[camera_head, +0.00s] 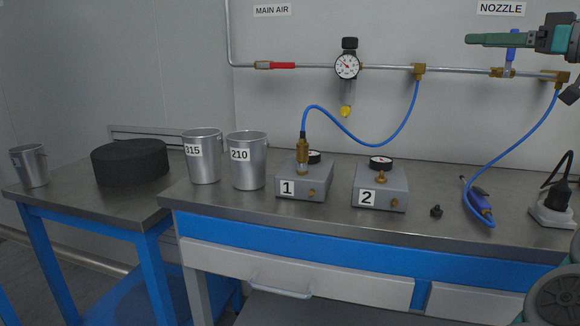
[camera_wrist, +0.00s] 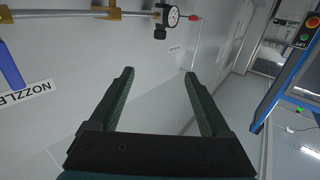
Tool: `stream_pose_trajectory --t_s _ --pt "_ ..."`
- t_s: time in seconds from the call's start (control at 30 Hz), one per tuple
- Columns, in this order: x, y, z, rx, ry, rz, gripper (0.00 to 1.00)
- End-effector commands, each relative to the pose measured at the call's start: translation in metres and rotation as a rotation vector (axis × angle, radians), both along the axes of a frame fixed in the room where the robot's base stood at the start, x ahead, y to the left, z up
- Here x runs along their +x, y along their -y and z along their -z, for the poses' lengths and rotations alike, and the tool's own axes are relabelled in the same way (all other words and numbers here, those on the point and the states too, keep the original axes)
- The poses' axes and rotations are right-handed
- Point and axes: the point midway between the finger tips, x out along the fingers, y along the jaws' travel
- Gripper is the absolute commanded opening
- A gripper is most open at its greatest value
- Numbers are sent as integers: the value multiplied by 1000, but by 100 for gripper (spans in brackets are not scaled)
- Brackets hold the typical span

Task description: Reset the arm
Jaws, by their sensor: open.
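My gripper (camera_wrist: 158,75) shows in the wrist view with its two dark green fingers spread wide and nothing between them. In the head view my gripper (camera_head: 472,40) is at the top right, its fingers pointing left. It is in front of the wall, above the bench, near the blue valve handle (camera_head: 512,45) of the nozzle line. I cannot tell how far it is from the handle. The wrist view is tilted and shows the wall, pipe and floor.
Unit 1 (camera_head: 289,188), unit 2 (camera_head: 368,198), the 315 bucket (camera_head: 204,165) and the 210 bucket (camera_head: 249,170) stand on the bench. A gauge (camera_head: 347,66) sits on the wall pipe. A blue hose (camera_head: 500,155) hangs at right. A black round block (camera_head: 130,162) is on the left table.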

Motion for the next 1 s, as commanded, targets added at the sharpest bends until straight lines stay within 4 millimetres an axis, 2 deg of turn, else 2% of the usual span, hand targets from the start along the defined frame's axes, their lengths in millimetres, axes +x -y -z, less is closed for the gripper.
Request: stream_pose_trajectory --t_s 0.37,0.57,0.67,0.77,0.87,1.0 --pt "8 -36 11 30 -92 -65 81" --pt "11 -70 23 45 -179 -116 81" --pt "12 -93 33 51 -241 -144 81" --pt "11 -124 49 51 -324 -177 81" --pt "3 -163 73 39 -434 -210 81" --pt "-15 -215 117 0 -600 -233 81"
